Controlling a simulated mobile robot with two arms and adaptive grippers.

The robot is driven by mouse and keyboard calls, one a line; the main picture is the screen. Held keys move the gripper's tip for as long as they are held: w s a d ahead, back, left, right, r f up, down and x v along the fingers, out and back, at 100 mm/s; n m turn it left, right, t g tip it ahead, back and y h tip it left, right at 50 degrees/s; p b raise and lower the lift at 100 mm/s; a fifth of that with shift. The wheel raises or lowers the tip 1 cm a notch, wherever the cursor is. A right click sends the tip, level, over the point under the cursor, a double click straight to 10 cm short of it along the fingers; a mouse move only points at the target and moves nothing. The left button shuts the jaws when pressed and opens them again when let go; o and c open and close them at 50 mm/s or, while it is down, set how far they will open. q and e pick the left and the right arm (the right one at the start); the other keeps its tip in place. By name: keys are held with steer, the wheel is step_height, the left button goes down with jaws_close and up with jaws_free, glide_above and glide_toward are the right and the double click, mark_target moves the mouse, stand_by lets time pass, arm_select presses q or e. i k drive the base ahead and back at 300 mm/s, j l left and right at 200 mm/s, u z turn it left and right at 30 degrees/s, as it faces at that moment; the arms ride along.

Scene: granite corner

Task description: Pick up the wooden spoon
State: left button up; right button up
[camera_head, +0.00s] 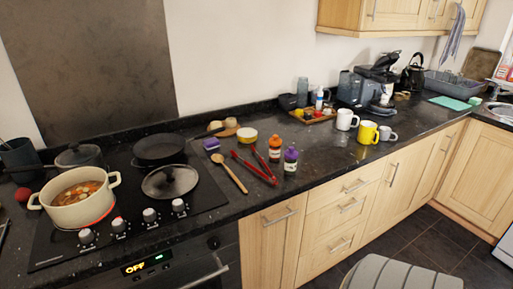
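The wooden spoon (230,174) lies on the dark granite counter, just right of the hob. Its round bowl end points to the back and its handle slants toward the counter's front edge. Red-handled tongs (252,168) lie close to its right. Nothing covers the spoon. Neither of my grippers shows in the head view.
The hob (70,247) at left holds a cream soup pot (78,215), a lid (170,182) and a black pan (159,151). An orange-labelled bottle (274,149) and a purple-capped bottle (290,159) stand right of the tongs. Mugs (367,132) stand farther right.

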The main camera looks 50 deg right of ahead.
mark_target(218, 158)
steer(key=z, duration=1.35)
